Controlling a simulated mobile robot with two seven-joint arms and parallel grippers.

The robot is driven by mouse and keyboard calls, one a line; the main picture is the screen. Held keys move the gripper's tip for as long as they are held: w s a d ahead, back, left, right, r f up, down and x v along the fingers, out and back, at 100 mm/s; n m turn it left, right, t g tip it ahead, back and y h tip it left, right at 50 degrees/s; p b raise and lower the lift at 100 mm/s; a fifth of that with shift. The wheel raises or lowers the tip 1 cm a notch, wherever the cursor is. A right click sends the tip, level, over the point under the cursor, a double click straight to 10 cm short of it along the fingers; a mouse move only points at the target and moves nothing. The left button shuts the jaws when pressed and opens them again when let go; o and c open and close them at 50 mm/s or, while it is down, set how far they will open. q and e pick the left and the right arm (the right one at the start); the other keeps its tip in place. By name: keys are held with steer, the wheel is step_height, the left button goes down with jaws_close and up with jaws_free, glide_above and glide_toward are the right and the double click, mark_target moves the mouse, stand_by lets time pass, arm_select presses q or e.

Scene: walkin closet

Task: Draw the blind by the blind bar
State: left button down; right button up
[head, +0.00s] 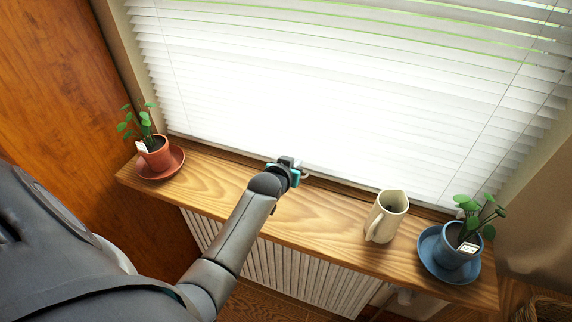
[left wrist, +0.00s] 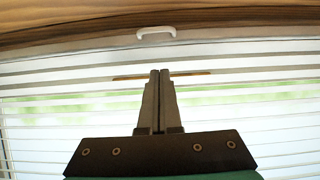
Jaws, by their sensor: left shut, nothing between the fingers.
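The white slatted blind (head: 300,75) hangs over the window, lowered almost to the wooden sill. Its bottom bar (left wrist: 60,68) runs along the sill in the left wrist view, with a small white handle (left wrist: 156,33) on it. My left gripper (head: 290,167) is over the sill, in front of the blind's lower middle. In the left wrist view its two fingers (left wrist: 160,73) are together and empty, apart from the handle in the picture. The head view mostly hides the handle behind the gripper. My right gripper is not in view.
The wooden sill (head: 225,185) holds a red potted plant (head: 156,155) at left, a cream pitcher (head: 386,215) at right, and a blue potted plant (head: 456,247) at far right. A ribbed radiator (head: 285,268) is below. The sill's middle is otherwise clear.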

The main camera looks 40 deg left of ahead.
arm_select(q)
steer(key=p+v, duration=0.1)
steer(key=v, duration=0.7)
steer(key=shift+s, duration=0.25)
steer(key=shift+r, duration=0.1)
